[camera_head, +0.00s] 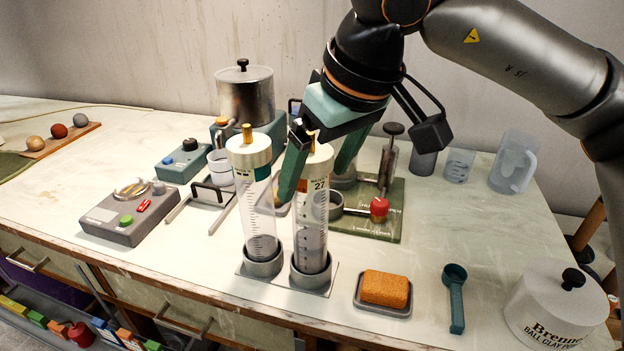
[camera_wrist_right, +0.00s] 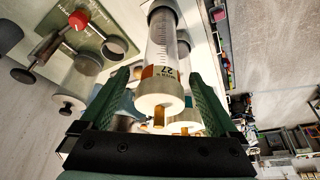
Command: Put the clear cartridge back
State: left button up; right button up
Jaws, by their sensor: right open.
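Two clear cartridges with white caps and gold tips stand upright in the cups of a small grey stand (camera_head: 322,291). My left gripper is not in view.
An orange sponge (camera_head: 385,288) on a grey dish, a teal scoop (camera_head: 456,297) and a white pot (camera_head: 556,306) lie right of the stand. A grey control box (camera_head: 131,212) is at left. A green board (camera_head: 390,222) with a plunger device stands behind.

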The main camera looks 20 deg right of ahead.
jog(key=p+v, duration=0.1)
jog(key=v, duration=0.7)
jog(key=shift+r, duration=0.35)
jog(key=shift+s, duration=0.1)
